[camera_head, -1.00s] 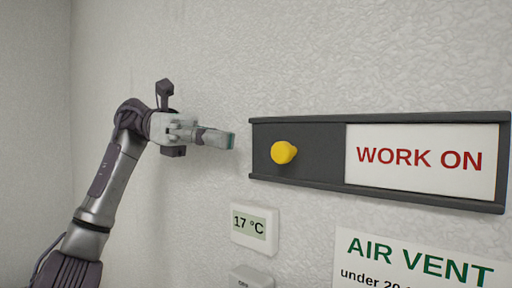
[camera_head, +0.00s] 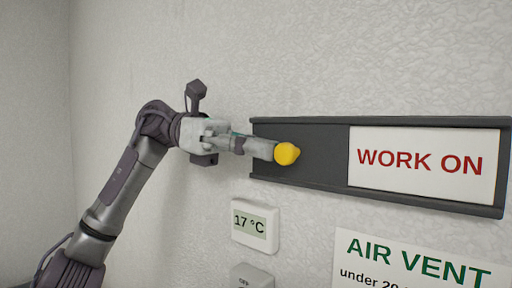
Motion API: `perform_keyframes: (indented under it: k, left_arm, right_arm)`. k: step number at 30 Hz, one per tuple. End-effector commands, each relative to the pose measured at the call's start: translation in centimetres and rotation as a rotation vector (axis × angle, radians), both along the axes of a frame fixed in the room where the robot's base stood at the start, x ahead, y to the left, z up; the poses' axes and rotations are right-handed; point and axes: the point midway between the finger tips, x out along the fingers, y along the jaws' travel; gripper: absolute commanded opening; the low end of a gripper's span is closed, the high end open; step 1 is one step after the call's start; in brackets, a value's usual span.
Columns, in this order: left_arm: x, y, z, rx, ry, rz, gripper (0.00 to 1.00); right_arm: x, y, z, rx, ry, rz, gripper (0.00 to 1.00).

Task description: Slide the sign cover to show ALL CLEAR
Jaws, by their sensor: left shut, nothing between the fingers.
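The sign frame (camera_head: 430,119) is a long dark rail on the wall. Its dark grey cover (camera_head: 322,158) sits over the left part, and the right part shows a white panel with red "WORK ON" (camera_head: 420,162). A yellow knob (camera_head: 287,154) sticks out of the cover. My left gripper (camera_head: 268,150) is shut and empty, with its fingertips at the left side of the knob, appearing to touch it. Whatever lies under the cover is hidden. My right gripper is not in view.
Below the sign, a thermostat (camera_head: 255,226) reading 17 °C and a switch box (camera_head: 252,277) are on the wall. An "AIR VENT" notice (camera_head: 420,262) is at the lower right. The wall above the sign is clear.

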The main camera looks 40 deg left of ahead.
Motion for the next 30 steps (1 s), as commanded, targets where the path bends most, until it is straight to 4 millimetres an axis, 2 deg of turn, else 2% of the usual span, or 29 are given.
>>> perform_keyframes:
  k: [5,12,18,24,30]
  left_arm:
    - [-0.3,-3.2,-0.1,0.002,-0.004,-0.007,0.0]
    - [-0.8,-9.1,0.0,0.002,-0.004,-0.008,0.0]
    - [-1.1,-13.1,0.0,0.001,-0.003,-0.006,0.0]
    - [-1.2,-15.0,0.0,0.0,-0.002,-0.002,0.0]
    - [-1.2,-15.4,0.0,0.0,-0.002,-0.001,0.0]
  right_arm:
    - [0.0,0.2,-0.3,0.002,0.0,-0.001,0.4]
    - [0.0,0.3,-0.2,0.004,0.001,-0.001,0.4]
    - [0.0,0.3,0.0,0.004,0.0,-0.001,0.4]
    - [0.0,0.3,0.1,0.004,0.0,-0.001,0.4]
    - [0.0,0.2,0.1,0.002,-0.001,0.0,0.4]
